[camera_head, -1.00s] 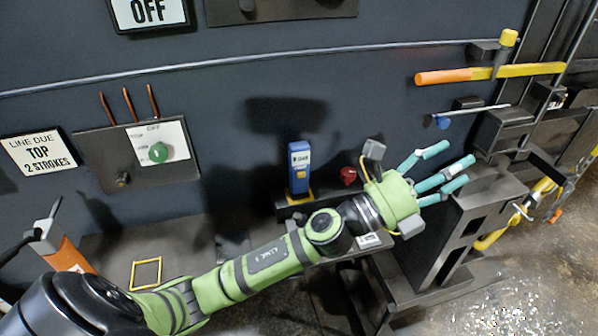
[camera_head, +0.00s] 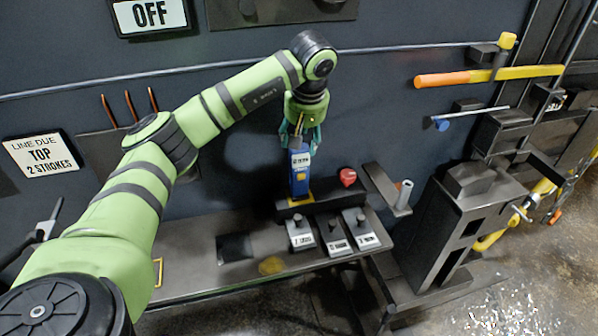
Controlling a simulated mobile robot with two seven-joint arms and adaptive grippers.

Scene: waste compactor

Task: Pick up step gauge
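A blue upright unit (camera_head: 300,178) with a white label on its upper face stands on a dark block with a yellow patch at its foot. It looks like the step gauge, though its label is too small to read surely. My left gripper (camera_head: 300,138) points down from above at its top. The teal fingers are spread on either side of the unit's upper end, and I cannot tell whether they touch it. My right gripper is not in view.
A red knob (camera_head: 348,177) sits just right of the unit. Several labelled grey blocks with knobs, one here (camera_head: 300,232), stand in front on the dark bench (camera_head: 195,265). A tilted plate with a light cylinder (camera_head: 403,195) is farther right. A dark wall rises behind.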

